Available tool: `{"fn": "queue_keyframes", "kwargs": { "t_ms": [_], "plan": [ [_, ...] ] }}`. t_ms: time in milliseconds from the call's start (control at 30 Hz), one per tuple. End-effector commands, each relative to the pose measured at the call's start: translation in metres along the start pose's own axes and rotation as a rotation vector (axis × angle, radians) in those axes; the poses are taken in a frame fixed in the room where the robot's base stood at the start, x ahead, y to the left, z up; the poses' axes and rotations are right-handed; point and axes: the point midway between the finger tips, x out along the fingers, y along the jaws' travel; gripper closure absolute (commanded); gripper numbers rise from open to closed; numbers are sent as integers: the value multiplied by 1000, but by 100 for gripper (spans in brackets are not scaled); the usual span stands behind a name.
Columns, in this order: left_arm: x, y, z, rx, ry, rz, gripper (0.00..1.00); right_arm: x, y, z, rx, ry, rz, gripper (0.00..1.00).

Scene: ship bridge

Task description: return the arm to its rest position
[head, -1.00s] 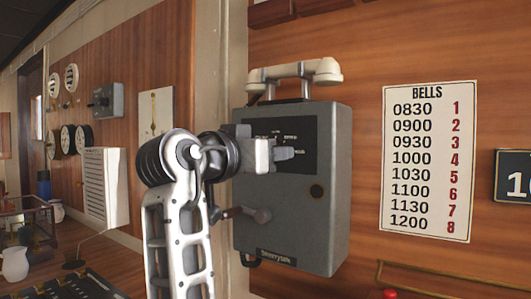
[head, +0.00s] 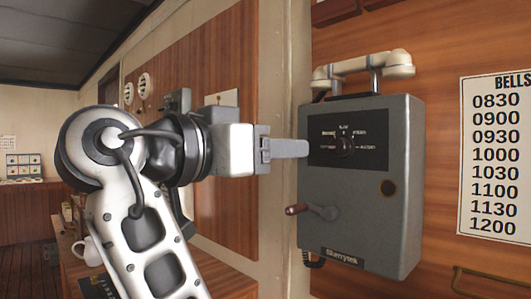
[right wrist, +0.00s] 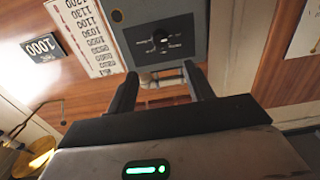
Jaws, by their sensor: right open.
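My right gripper (head: 300,148) is in front of the left side of a grey wall telephone box (head: 370,230). In the head view its fingers are seen side-on, with the tip by the box's left edge. In the right wrist view the two dark fingers of the gripper (right wrist: 160,82) stand apart with nothing held between them. The box also shows there, upside down, beyond the fingers (right wrist: 185,18). Its dark dial plate with a selector knob (head: 345,143) is uncovered. My left gripper is not in view.
A pale handset (head: 362,70) rests on top of the box. A crank with a brown grip (head: 312,211) sticks out at its lower left. A bells chart (head: 495,150) hangs at the right. A white jug (head: 88,251) stands at lower left.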

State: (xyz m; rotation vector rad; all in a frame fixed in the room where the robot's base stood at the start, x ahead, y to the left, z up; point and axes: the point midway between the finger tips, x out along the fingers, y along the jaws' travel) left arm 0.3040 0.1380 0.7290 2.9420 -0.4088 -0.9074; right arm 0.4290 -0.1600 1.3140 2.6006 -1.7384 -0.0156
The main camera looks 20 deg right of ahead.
Motion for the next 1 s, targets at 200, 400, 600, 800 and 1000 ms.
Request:
{"fn": "queue_keyframes", "kwargs": {
  "t_ms": [200, 400, 600, 800, 1000],
  "plan": [
    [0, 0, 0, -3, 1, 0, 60, -9, 0, 0, 0, 0, 0, 48],
    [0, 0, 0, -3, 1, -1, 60, -9, 0, 0, 0, 0, 0, 48],
    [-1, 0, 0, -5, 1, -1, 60, -7, -1, 2, -6, 0, -3, 48],
    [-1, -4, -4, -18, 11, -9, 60, 20, -40, 51, -205, 4, -112, 48],
    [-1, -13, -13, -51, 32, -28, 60, 55, -101, 180, -572, 13, -406, 48]
  ]
}}
